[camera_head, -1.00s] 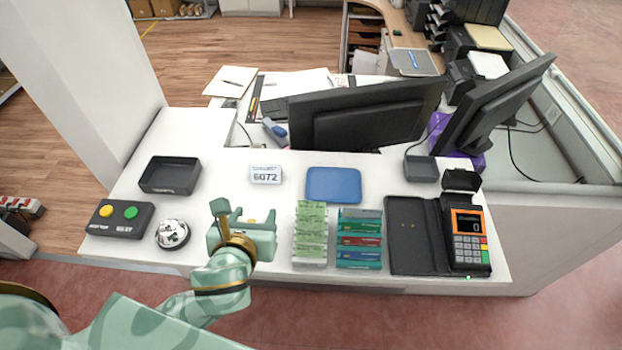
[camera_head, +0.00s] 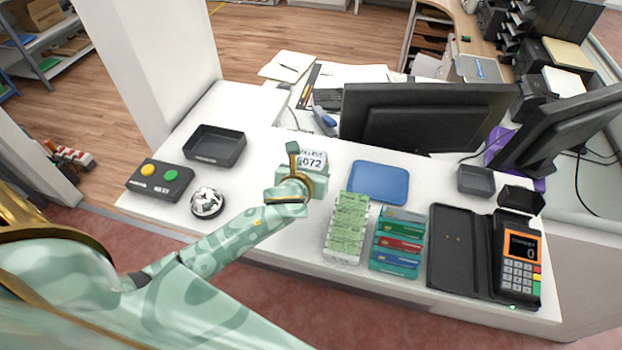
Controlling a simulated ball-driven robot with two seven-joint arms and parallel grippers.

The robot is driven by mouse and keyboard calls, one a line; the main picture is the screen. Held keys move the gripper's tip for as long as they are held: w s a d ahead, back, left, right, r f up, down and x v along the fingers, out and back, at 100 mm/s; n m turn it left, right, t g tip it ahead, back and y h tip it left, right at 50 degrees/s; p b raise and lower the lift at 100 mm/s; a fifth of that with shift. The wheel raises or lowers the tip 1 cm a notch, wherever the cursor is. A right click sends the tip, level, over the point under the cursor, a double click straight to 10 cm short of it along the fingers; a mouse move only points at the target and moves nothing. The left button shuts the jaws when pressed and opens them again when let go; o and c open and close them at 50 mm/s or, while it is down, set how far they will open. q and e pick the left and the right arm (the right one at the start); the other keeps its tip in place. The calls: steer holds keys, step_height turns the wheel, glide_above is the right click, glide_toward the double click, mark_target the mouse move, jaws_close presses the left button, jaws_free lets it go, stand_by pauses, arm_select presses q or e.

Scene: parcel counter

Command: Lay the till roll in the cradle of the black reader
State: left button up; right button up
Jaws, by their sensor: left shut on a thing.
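The black reader (camera_head: 519,262) lies at the right of the white counter, with an orange-framed screen and a keypad. At its far end is a black, open-topped part (camera_head: 520,199) that looks like the cradle; I see no roll in it. My right gripper is not in view.
A bell (camera_head: 207,203), button box (camera_head: 160,181) and black tray (camera_head: 214,146) are left. Monitors (camera_head: 425,118) stand behind.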

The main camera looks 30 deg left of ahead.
arm_select(q)
steer(key=shift+f+b, duration=0.4)
steer(key=shift+f, duration=1.05)
steer(key=shift+f, duration=0.1)
steer(key=o, duration=1)
steer(key=shift+c, duration=0.2)
